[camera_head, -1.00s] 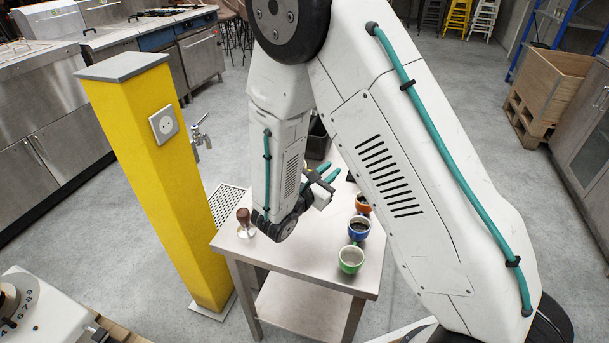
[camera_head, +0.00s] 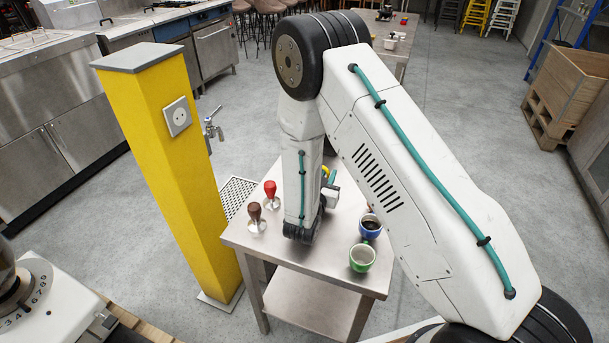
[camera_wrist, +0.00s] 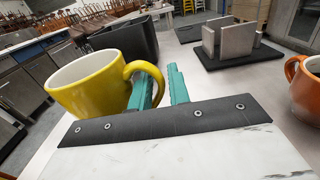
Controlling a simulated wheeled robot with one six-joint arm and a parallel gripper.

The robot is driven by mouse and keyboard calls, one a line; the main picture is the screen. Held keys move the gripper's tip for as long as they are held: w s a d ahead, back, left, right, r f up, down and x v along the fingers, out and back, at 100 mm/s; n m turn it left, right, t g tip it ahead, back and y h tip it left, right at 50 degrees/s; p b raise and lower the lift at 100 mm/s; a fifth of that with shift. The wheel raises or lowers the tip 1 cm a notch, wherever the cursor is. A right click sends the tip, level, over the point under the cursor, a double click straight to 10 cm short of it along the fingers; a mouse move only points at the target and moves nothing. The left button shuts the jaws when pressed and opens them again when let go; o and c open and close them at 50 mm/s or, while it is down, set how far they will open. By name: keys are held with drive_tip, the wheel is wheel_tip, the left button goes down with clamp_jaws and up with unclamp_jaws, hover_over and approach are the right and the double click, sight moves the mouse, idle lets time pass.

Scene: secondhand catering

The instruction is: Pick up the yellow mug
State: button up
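The yellow mug (camera_wrist: 92,84) is at the left in the wrist view, its handle toward my gripper (camera_wrist: 162,88). My gripper's teal fingers are apart. The left finger is at the handle's loop, and the handle's outer strip shows between the two fingers. I cannot tell whether either finger touches it. The mug's base is hidden behind my gripper's dark plate. In the head view only a bit of yellow (camera_head: 325,171) shows behind my arm, by my gripper (camera_head: 331,184), low over the steel table (camera_head: 318,262).
Green (camera_head: 362,257) and blue (camera_head: 370,227) mugs stand right of my arm. An orange mug (camera_wrist: 304,83) is at the wrist view's right. Tampers, brown (camera_head: 256,218) and red (camera_head: 270,194), stand left. A dark bin (camera_wrist: 124,44) and metal holder (camera_wrist: 228,42) stand beyond. A yellow post (camera_head: 165,170) flanks the table.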

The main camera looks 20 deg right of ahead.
drive_tip(key=shift+w+d, duration=0.15)
drive_tip(key=shift+w, duration=0.1)
clamp_jaws()
